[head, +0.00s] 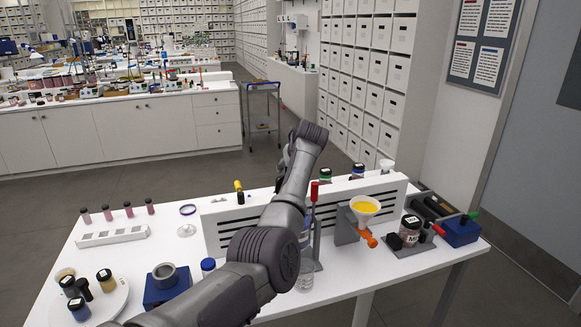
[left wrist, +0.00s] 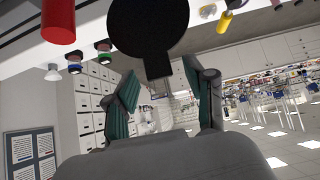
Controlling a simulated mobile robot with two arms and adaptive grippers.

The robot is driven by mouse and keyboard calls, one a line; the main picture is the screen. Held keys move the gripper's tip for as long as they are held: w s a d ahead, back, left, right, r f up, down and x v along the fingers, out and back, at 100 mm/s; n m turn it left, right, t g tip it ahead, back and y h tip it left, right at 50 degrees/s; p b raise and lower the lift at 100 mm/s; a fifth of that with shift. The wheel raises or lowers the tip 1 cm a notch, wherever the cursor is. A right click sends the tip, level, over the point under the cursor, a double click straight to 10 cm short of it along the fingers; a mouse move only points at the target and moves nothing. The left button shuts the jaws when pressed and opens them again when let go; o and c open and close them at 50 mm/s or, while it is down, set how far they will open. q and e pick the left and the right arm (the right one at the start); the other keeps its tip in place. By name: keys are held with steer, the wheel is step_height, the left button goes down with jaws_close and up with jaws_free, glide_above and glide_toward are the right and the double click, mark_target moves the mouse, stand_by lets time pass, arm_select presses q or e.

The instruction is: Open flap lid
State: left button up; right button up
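A black round disc with a short tab (left wrist: 150,30), apparently the flap lid, faces the camera at the top of the left wrist view, which is upside down. Whether it is hinged or touches anything cannot be told. My left gripper (left wrist: 159,70) is open, with its teal-padded fingers apart on either side of the tab's end and no contact visible. In the head view my left arm reaches across the table, and its gripper (head: 286,156) is mostly hidden behind the wrist. The lid is hidden there behind the arm. My right gripper is not in view.
A white slotted panel (head: 385,186) runs along the table. A red-topped tool (head: 314,191) stands close right of my arm; a yellow-topped item (head: 238,186) is to its left. A funnel (head: 364,205) sits in a grey stand. Small jars (head: 326,175) stand behind the panel.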

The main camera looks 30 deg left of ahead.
arm_select(q)
steer(key=shift+f, duration=0.1)
steer(key=v, duration=1.2)
